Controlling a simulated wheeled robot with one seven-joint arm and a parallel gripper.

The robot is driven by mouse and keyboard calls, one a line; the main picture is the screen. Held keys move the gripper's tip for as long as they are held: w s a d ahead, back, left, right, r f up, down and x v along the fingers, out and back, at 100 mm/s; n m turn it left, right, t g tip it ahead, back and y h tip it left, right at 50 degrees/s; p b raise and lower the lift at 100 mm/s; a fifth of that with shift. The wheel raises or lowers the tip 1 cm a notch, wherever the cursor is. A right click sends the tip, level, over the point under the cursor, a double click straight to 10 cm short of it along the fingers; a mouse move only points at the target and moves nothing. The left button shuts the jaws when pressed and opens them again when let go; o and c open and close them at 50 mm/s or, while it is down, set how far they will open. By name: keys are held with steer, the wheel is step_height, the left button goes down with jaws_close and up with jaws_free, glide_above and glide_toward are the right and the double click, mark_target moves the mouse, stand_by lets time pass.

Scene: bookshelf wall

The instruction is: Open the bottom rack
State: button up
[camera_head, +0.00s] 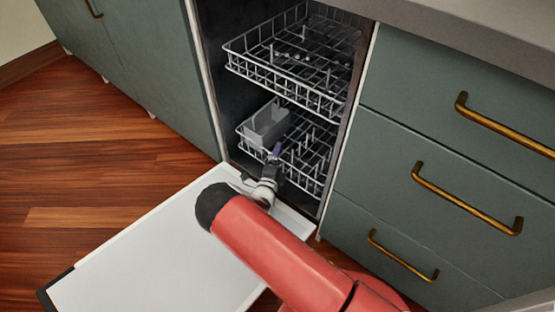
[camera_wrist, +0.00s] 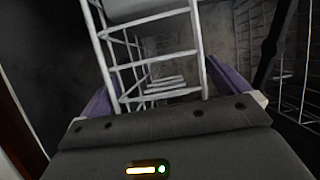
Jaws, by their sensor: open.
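The bottom rack (camera_head: 312,160) is a white wire rack low inside the open dishwasher, holding a grey cutlery basket (camera_head: 264,127) at its left front. My gripper (camera_head: 274,157) is at the front of this rack, just below the basket. In the wrist view my gripper (camera_wrist: 165,92) is open, with a purple finger at each side. White rack wires (camera_wrist: 152,66) show between and beyond the fingers. I cannot tell whether the fingers touch the wires. The rack sits inside the cavity.
The dishwasher door (camera_head: 165,245) is folded down flat below my arm. The top rack (camera_head: 295,62) sits inside above the bottom rack. Green drawers with brass handles (camera_head: 465,198) stand to the right. Wooden floor (camera_head: 90,150) is clear at the left.

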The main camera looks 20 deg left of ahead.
steer(key=shift+c, duration=0.4)
steer(key=shift+r, duration=0.1)
steer(key=c, duration=1.1)
steer(key=s+a, duration=0.3)
steer(key=s, duration=0.4)
steer(key=s+a, duration=0.3)
steer(key=s, duration=0.4)
steer(key=s+a, duration=0.3)
steer(key=s, duration=0.4)
steer(key=shift+s+a+r, duration=0.1)
steer(key=shift+s+r, duration=0.05)
steer(key=shift+s, duration=0.25)
steer(key=o, duration=1.2)
steer(key=shift+b, duration=0.3)
steer(key=shift+s, duration=0.15)
